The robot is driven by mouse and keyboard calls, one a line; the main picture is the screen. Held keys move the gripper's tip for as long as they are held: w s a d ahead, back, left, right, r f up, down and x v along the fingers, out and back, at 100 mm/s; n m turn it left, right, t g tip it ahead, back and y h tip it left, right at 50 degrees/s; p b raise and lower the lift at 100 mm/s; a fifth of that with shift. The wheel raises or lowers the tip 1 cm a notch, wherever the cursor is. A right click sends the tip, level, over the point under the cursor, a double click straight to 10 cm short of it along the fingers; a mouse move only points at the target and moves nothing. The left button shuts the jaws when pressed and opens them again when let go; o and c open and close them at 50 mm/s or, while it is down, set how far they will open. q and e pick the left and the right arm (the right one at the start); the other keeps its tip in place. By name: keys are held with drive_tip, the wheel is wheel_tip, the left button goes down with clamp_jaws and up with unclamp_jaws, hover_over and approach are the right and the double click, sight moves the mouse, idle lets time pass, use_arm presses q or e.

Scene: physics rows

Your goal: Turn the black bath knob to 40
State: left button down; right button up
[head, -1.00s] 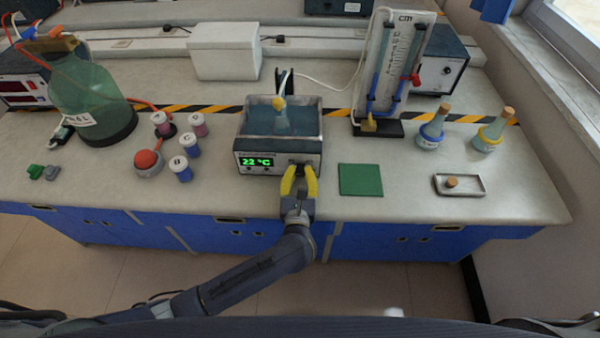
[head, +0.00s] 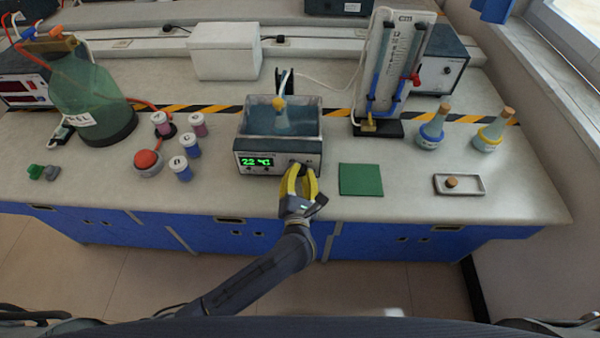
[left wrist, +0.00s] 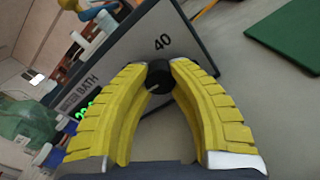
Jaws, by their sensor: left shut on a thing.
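The water bath (head: 246,146) stands at the middle of the bench, its green display (head: 257,162) reading about 22 °C. My left gripper (head: 300,172) is at the right part of the bath's front panel. In the left wrist view its yellow fingers are closed around the black knob (left wrist: 160,77), touching it from both sides. The panel looks tilted in that view. In the head view the fingers largely hide the knob. My right gripper is not in view.
A green mat (head: 361,180) lies right of the gripper. Lidded jars (head: 180,168) and a red-topped device (head: 148,161) stand to the left. Two stoppered flasks (head: 432,132) and a small tray (head: 474,190) are at the right.

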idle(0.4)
use_arm(q)
drive_tip(key=c, duration=1)
unclamp_jaws()
drive_tip(key=s, duration=1.2)
drive_tip(key=shift+a, duration=0.3)
drive_tip(key=shift+o, duration=0.3)
